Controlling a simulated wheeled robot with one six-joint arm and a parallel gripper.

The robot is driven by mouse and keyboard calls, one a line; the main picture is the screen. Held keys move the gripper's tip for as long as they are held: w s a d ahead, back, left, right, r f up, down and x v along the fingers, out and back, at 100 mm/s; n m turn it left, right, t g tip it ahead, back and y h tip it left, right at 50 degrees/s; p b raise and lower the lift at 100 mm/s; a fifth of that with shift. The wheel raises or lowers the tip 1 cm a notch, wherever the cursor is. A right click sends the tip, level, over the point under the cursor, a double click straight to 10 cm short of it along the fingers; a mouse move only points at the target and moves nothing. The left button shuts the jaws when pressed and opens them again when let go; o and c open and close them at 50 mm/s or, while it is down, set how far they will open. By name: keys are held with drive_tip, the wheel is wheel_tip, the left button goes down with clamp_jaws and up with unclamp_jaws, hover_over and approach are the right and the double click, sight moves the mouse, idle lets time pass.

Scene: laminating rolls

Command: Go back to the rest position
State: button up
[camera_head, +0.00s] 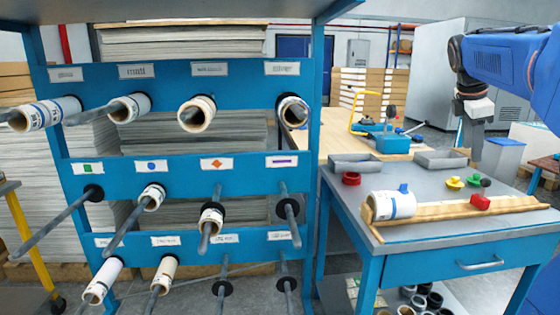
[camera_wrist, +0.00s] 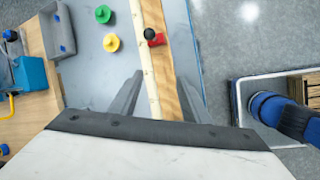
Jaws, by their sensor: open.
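My gripper (camera_head: 477,155) hangs pointing down from my blue arm at the upper right of the head view, above the workbench. In the wrist view my gripper (camera_wrist: 160,92) has its two grey fingers apart with nothing held between them. The wooden cradle (camera_wrist: 155,70) shows below and between the fingers. In the head view a white roll with a blue band (camera_head: 392,206) lies at the left end of the wooden cradle (camera_head: 440,211).
A blue rack (camera_head: 200,147) with rods and several rolls stands left. The grey workbench (camera_head: 440,241) carries a red ring (camera_head: 351,178), two grey trays (camera_head: 355,162), and yellow (camera_head: 453,182) and green (camera_head: 473,180) knobs. Open air surrounds my gripper.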

drive_tip(key=s+a+f+m+t+y, duration=0.1)
drive_tip(key=s+a+f+m, duration=0.2)
drive_tip(key=s+a+f, duration=0.4)
drive_tip(key=s+a+f+m+t+y, duration=0.1)
drive_tip(key=s+a+f+m, duration=0.25)
drive_tip(key=a, duration=0.55)
drive_tip(key=s+a+f+m+y, duration=0.1)
drive_tip(key=s+a+f+m, duration=0.2)
drive_tip(key=s+a+f, duration=0.2)
drive_tip(key=s+a+f+m+y, duration=0.1)
drive_tip(key=s+a+f+m, duration=0.3)
drive_tip(key=s+f, duration=0.7)
drive_tip(key=shift+a+f+t, duration=0.4)
drive_tip(key=shift+a+f, duration=0.25)
drive_tip(key=shift+a, duration=0.5)
drive_tip(key=shift+s+m, duration=0.1)
drive_tip(key=shift+m, duration=0.15)
